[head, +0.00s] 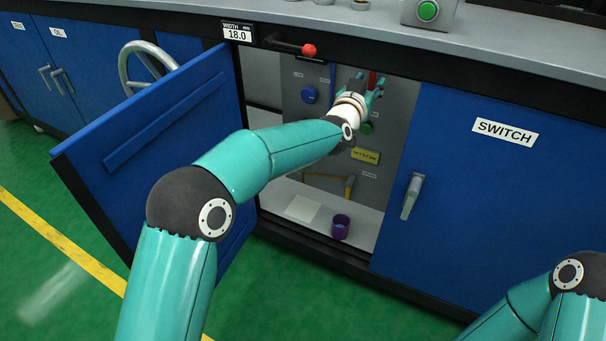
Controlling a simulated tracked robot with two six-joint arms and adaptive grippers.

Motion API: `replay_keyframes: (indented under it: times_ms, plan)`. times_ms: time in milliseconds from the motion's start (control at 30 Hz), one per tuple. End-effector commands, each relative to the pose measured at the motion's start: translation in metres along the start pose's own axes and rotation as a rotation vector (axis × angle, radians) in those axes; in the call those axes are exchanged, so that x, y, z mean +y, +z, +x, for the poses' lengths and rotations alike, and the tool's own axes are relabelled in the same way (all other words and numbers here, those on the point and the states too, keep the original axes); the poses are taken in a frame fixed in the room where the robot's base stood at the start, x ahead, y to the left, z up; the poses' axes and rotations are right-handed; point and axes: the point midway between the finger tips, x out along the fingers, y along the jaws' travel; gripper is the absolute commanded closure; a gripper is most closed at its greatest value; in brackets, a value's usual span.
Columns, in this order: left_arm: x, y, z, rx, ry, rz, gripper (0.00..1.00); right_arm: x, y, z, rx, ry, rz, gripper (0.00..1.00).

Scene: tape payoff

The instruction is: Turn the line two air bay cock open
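My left arm reaches through the open doorway of a bay under the bench. My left gripper (375,85) is near the bay's grey back panel (318,122), in its upper right part. A red upright part (372,79) shows at the gripper's fingers; I cannot tell whether they touch it or whether it is the cock. A yellow bent handle or pipe (349,186) sits low on the panel. The labels there are too small to read. My wrist hides part of the panel. Of my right arm only links show at the lower right; its gripper is out of view.
A blue door (170,135) stands open at the left. A closed blue door marked SWITCH (480,190) bounds the right. A red-knobbed lever (309,50) juts out above the opening. A purple cup (340,227) stands on the bay floor (270,196).

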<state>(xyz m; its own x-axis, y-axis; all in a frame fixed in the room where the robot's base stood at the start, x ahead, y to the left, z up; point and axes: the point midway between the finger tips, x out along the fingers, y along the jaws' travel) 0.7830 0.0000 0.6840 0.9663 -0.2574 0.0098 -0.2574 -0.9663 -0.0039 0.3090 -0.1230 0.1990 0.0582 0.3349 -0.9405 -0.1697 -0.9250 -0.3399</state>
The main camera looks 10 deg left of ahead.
Motion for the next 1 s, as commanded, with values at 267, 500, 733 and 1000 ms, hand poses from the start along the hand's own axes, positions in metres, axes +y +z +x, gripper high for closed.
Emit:
replay_keyframes:
  times_ms: [267, 500, 733, 1000]
  plan:
    - [0.001, 0.003, -0.042, -0.009, 0.003, -0.001, 0.58, -0.002, 0.000, -0.005, 0.000, 0.000, 0.000, 0.21]
    - [0.001, 0.002, -0.084, -0.009, 0.003, -0.002, 0.58, -0.004, 0.000, -0.012, 0.000, 0.000, 0.000, 0.21]
    - [0.001, 0.002, -0.130, -0.008, 0.004, -0.002, 0.58, -0.007, 0.000, -0.019, 0.000, 0.000, 0.000, 0.21]
    - [-0.028, 0.033, -0.141, -0.057, -0.043, -0.005, 0.58, -0.008, 0.000, -0.021, 0.000, 0.000, 0.000, 0.21]
